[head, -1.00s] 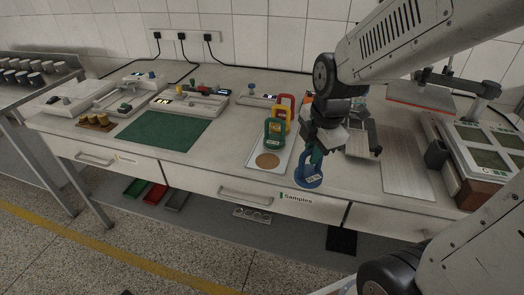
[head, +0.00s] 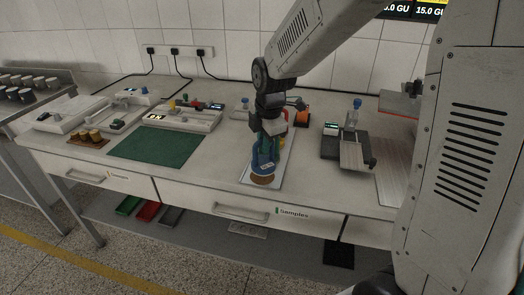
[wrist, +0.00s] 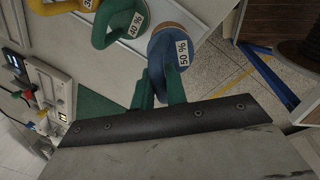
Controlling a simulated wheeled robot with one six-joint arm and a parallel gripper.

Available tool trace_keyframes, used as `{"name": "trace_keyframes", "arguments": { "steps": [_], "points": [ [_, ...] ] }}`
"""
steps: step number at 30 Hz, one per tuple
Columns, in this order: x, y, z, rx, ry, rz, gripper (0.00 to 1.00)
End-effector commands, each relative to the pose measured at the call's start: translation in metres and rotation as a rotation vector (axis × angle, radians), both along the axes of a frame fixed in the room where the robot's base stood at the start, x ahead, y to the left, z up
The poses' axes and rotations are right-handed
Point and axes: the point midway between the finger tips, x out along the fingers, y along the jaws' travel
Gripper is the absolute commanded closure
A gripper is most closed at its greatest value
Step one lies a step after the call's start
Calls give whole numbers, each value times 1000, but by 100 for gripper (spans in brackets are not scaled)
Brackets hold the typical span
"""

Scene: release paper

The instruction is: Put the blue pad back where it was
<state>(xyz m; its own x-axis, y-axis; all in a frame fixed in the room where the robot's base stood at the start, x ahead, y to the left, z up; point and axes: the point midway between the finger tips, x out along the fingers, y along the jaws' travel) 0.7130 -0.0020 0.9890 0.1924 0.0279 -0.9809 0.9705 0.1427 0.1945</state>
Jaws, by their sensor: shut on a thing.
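My gripper (head: 265,150) is shut on the handle of the blue pad (head: 263,166), which also shows in the wrist view (wrist: 168,48) with a "50 %" label. The pad is over the front end of the pale tray (head: 284,168), at the round brown spot (head: 262,180). The spot still shows below the pad, and I cannot tell whether the pad touches it. In the wrist view, the green pad (wrist: 120,22) marked "40 %" stands beside the blue one, with the yellow pad (wrist: 78,5) beyond. My arm mostly hides these pads in the head view.
A green mat (head: 160,146) lies to the left, with brown-topped pieces (head: 88,138) beyond its left side. A grey device (head: 347,150) stands to the right of the tray. The bench's front edge, above the Samples drawer (head: 300,213), is close to the tray.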

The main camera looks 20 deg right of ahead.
Motion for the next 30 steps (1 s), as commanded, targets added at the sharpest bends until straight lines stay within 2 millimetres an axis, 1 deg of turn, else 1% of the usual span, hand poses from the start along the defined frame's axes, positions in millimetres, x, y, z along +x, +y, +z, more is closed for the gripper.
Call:
{"name": "trace_keyframes", "arguments": {
  "steps": [3, 4, 9, 11, 23, 24, 26, 30],
  "points": [
    [9, 3, -1, 0, -2, 1, 100],
    [9, 3, -4, 0, 0, 0, 100],
    [8, 3, -29, 0, 2, 0, 100],
    [8, 3, -34, 0, 1, 0, 100],
    [8, 3, -38, 0, -2, 0, 100],
    [8, 3, -40, 0, 0, 0, 80],
    [8, 3, -39, 0, 0, 0, 64],
    [8, 3, -39, 0, 0, 0, 64]
  ]
}}
